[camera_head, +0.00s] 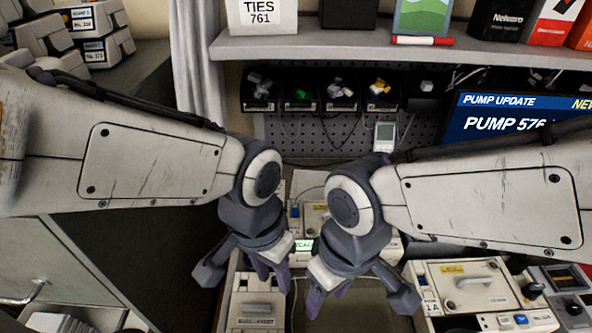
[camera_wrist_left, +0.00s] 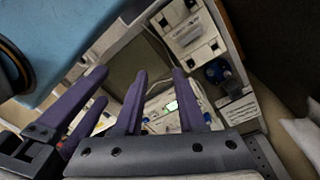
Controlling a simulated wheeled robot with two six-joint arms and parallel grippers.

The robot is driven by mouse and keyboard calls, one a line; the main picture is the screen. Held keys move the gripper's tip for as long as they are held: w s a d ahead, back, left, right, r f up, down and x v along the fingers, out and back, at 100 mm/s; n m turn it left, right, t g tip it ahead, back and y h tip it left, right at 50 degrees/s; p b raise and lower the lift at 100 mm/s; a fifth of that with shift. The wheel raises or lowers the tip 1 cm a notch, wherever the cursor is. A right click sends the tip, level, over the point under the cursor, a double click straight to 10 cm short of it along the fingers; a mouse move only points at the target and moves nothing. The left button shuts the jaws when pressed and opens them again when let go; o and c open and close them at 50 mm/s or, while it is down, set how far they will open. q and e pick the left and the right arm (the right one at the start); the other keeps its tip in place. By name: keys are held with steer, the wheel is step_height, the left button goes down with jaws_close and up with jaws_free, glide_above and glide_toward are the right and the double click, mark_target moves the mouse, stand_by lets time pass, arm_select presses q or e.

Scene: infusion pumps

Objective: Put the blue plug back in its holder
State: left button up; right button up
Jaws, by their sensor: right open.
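In the left wrist view, a round blue part (camera_wrist_left: 214,72), which looks like the blue plug, sits at a pale labelled pump (camera_wrist_left: 193,35). I cannot tell whether it is in a holder. The plug is not clearly visible in the head view, where the grippers cover part of the bench. My left gripper (camera_head: 272,284) points down over the bench, with a gap between its purple fingers (camera_wrist_left: 158,85); no object shows in it. The blue part lies beyond its right finger. My right gripper (camera_head: 326,303) is close beside it, open, seemingly empty; it also shows in the left wrist view (camera_wrist_left: 101,86).
Another pump (camera_head: 480,285) with a dark knob stands at the right. Small bins (camera_head: 300,95) hang under the shelf (camera_head: 330,45). A blue screen (camera_head: 520,115) is at the right. A lit green display (camera_head: 304,245) shows between my grippers.

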arm_select(q)
steer(key=w+d+r+n+p, duration=0.1)
steer(key=w+d+n+p, duration=0.25)
steer(key=w, duration=1.05)
steer(key=n+y+p, duration=0.1)
steer(key=n+p, duration=0.2)
steer(key=p, duration=0.1)
glide_above(295, 207)
step_height(295, 207, down, 8)
steer(key=shift+f, duration=0.2)
steer(key=shift+w+f, duration=0.15)
steer(key=shift+f, duration=0.05)
step_height(295, 207, down, 7)
steer(key=b, duration=0.5)
steer(key=shift+f, duration=0.2)
jaws_close()
